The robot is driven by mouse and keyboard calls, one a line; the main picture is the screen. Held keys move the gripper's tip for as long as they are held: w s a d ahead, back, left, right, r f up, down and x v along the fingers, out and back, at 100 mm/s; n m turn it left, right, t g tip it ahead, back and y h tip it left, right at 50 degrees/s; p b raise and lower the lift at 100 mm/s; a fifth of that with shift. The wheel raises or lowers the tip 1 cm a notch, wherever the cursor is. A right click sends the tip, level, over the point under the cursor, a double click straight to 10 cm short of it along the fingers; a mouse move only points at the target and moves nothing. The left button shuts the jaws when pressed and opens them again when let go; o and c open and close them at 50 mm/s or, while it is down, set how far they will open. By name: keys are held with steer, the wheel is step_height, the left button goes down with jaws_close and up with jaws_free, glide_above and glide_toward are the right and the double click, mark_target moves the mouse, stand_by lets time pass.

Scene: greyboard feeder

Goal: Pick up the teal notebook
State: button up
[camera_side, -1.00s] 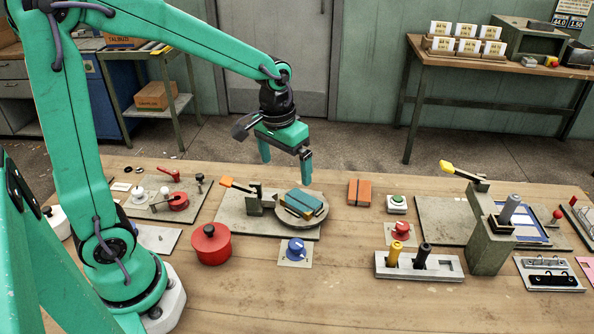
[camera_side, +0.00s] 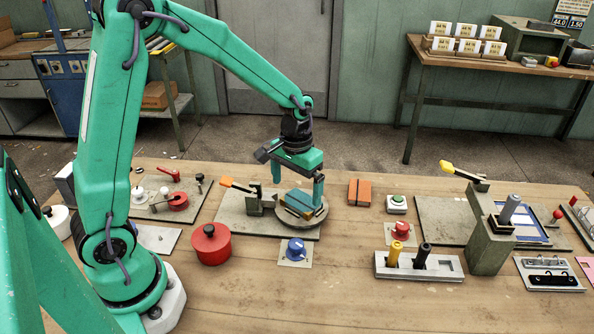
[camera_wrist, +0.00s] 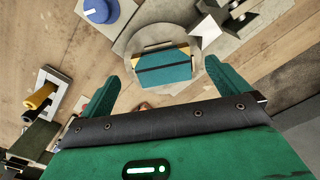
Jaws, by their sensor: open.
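The teal notebook (camera_side: 299,200) lies on top of a round grey turntable (camera_side: 318,219) on a grey base plate. In the wrist view the notebook (camera_wrist: 164,72) shows a dark band across it and yellowish edges at its far side. My gripper (camera_side: 298,198) is low over the turntable, its two fingers apart. In the wrist view my gripper (camera_wrist: 160,80) is open and empty, with the notebook ahead between the lines of the two fingers. Whether a finger touches the notebook cannot be told.
An orange-handled lever clamp (camera_side: 240,188) stands just left of the turntable. A blue knob (camera_side: 296,249) is in front, a red pot (camera_side: 211,244) at front left, and an orange notebook (camera_side: 359,192) to the right. Bare wood lies around the orange notebook.

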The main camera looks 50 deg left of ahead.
mark_target(297, 205)
steer(key=shift+f, duration=0.25)
steer(key=shift+f, duration=2.5)
steer(key=shift+w, duration=0.1)
steer(key=c, duration=1)
steer(key=shift+r, duration=0.15)
